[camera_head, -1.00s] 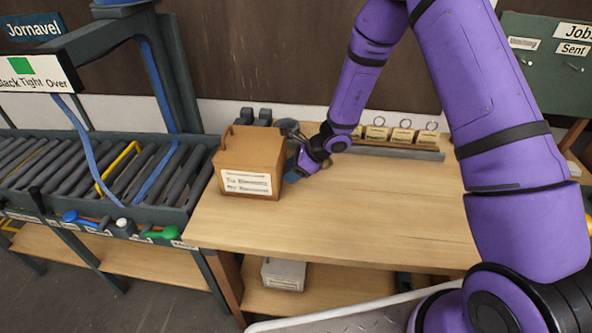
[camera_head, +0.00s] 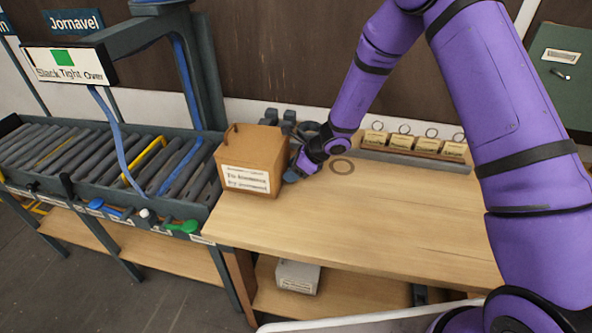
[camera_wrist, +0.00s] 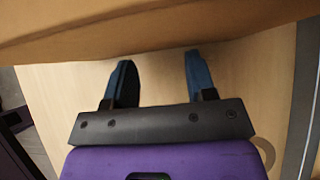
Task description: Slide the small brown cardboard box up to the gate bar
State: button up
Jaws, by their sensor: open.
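The small brown cardboard box (camera_head: 250,160), with a white label on its front, stands upright at the left end of the wooden table, beside the roller conveyor. My gripper (camera_head: 291,174) is low at the box's right side, fingers toward it. In the wrist view my open gripper (camera_wrist: 157,62) has nothing between its two blue fingertips, and the box (camera_wrist: 150,30) fills the top. The fingertips are at or very near its wall; contact is unclear. A yellow bar (camera_head: 146,160), which looks like the gate bar, crosses the conveyor rollers left of the box, with a gap between.
The roller conveyor (camera_head: 60,150) adjoins the table's left end. A blue upright post (camera_head: 186,85) and cable rise near the box. Dark blocks stand behind it. A rack of tags (camera_head: 415,147) is at the table's back. The table (camera_head: 370,220) is clear in front.

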jog(key=shift+w+a, duration=0.35)
jog(key=shift+a, duration=0.7)
jog(key=shift+w+a, duration=0.35)
jog(key=shift+a, duration=0.65)
jog(key=shift+w+a, duration=0.35)
jog(key=shift+a, duration=0.8)
jog(key=shift+w+a, duration=0.35)
jog(key=shift+a, duration=0.65)
jog(key=shift+w+a, duration=0.3)
jog(key=shift+a, duration=0.65)
jog(key=shift+w+a, duration=0.35)
jog(key=shift+a, duration=0.65)
